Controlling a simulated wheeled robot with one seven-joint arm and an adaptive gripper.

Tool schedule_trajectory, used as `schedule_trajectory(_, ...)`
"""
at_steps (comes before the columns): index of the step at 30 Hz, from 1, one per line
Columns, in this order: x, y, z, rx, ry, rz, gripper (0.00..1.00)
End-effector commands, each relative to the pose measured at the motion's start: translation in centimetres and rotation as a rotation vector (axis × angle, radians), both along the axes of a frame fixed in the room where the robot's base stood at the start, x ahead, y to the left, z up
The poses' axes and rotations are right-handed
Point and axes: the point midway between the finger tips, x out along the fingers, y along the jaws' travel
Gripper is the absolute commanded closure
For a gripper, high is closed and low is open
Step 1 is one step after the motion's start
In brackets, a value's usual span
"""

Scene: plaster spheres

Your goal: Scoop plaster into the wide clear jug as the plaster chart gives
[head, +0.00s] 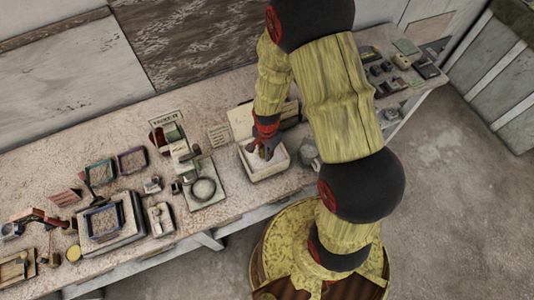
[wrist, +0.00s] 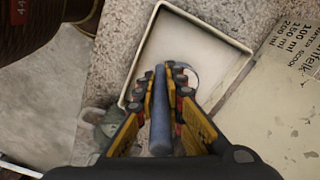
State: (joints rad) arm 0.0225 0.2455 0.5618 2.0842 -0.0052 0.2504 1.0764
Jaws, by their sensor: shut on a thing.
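My gripper (wrist: 166,80) is shut on the blue-grey handle of a scoop (wrist: 161,115). The scoop's far end is over or in the white plaster of a square, pale-rimmed tub (wrist: 138,60); how deep it sits I cannot tell. In the head view my gripper (head: 266,145) points down into the same tub (head: 266,173). A clear, greyish vessel, probably the wide jug (head: 309,150), stands just right of the tub; it shows partly in the wrist view (wrist: 100,118), behind my finger. The chart board (wrist: 284,75), with ml figures, lies on the tub's other side.
Small blocks and boxes (head: 400,62) sit at the far right end. My arm hides part of the bench.

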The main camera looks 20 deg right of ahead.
Motion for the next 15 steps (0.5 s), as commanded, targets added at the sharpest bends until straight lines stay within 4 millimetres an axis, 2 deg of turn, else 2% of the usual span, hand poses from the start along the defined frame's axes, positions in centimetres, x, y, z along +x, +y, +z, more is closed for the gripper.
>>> schedule_trajectory(1, 0.0, 0.0, 0.8, 0.000, -0.001, 0.000, 1.00)
schedule_trajectory(15, 0.0, 0.0, 5.0, 0.000, -0.001, 0.000, 1.00)
